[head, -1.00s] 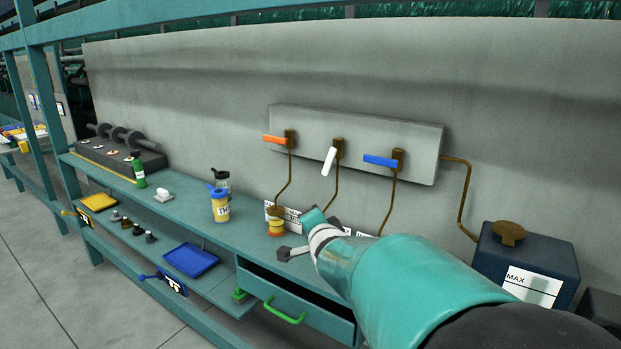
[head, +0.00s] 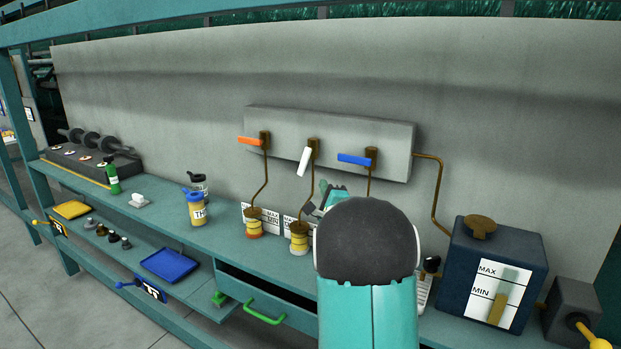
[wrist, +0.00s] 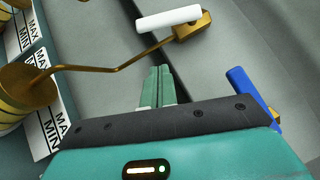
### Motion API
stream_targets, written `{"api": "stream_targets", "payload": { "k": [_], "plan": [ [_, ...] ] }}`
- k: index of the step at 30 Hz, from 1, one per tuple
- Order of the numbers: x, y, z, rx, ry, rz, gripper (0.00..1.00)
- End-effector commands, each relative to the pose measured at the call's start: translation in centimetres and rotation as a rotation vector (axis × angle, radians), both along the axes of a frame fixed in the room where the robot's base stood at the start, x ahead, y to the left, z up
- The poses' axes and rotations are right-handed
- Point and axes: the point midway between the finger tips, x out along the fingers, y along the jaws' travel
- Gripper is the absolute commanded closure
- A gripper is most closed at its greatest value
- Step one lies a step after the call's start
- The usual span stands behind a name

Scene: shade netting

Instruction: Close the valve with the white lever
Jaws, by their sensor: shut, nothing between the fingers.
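The white lever (head: 305,161) is on the middle valve of a grey wall panel (head: 400,143). It slants steeply down from its brown valve body, roughly along the brown pipe below. In the wrist view the white lever (wrist: 168,18) lies beyond my fingertips, with a visible gap. My gripper (wrist: 158,72) is shut and empty, its two fingers side by side. In the head view my gripper (head: 328,193) shows small, below and right of the white lever, partly hidden by my arm.
An orange lever (head: 251,141) on the left and a blue lever (head: 355,160) on the right lie near level. The blue lever (wrist: 255,96) is close beside my gripper's right side. Jars (head: 299,238), a dark tank (head: 527,262) and bottles stand on the bench.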

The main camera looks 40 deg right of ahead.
Motion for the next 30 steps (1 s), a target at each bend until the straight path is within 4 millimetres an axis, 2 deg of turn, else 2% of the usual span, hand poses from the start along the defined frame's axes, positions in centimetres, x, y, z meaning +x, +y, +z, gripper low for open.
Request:
{"api": "stream_targets", "payload": {
  "k": [3, 10, 15, 30],
  "plan": [
    [2.2, -1.0, 0.5, -0.001, 0.000, 0.003, 1.00],
    [5.1, 0.1, 1.6, -0.001, 0.000, 0.002, 1.00],
    [5.6, 0.4, 1.8, 0.001, 0.000, 0.002, 1.00],
    [5.8, 0.4, 1.7, 0.010, -0.023, 0.001, 1.00]
  ]
}}
